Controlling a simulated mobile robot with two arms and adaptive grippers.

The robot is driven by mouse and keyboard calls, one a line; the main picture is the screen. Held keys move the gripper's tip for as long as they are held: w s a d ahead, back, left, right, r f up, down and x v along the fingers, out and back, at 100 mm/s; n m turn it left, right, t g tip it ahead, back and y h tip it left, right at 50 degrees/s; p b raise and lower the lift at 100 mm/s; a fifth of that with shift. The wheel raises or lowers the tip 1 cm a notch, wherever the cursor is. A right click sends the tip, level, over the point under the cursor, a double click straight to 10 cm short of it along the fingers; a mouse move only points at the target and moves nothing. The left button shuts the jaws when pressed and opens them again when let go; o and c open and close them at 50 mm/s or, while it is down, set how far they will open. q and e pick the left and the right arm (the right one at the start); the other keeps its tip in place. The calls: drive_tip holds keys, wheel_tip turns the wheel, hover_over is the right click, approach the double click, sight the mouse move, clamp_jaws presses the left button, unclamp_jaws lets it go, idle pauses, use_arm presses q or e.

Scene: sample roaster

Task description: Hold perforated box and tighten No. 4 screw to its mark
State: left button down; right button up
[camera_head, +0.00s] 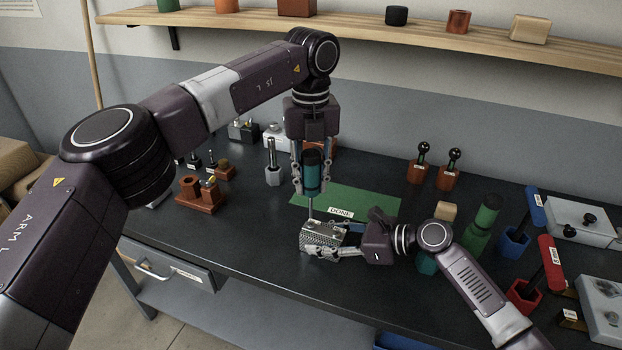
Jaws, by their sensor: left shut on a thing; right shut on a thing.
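My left gripper (311,180) points straight down and is shut on a screwdriver (312,172) with a teal and black handle. The screwdriver is upright, and its thin shaft reaches down to the top of the perforated box (318,236). The box is a small grey metal block with a dotted face, near the front edge of the bench. My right gripper (338,240) comes from the right and is shut on the box. The screw under the tip, its mark and any number are too small to make out.
A green mat (350,203) labelled DONE lies just behind the box. Wooden blocks (200,194) and a metal post (273,165) stand left. Blue (514,241) and red (524,294) holders with tools crowd the right. A drawer (165,265) is below the bench's front edge.

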use_arm(q)
drive_tip(key=shift+f, duration=1.1)
use_arm(e)
drive_tip(key=shift+r, duration=0.1)
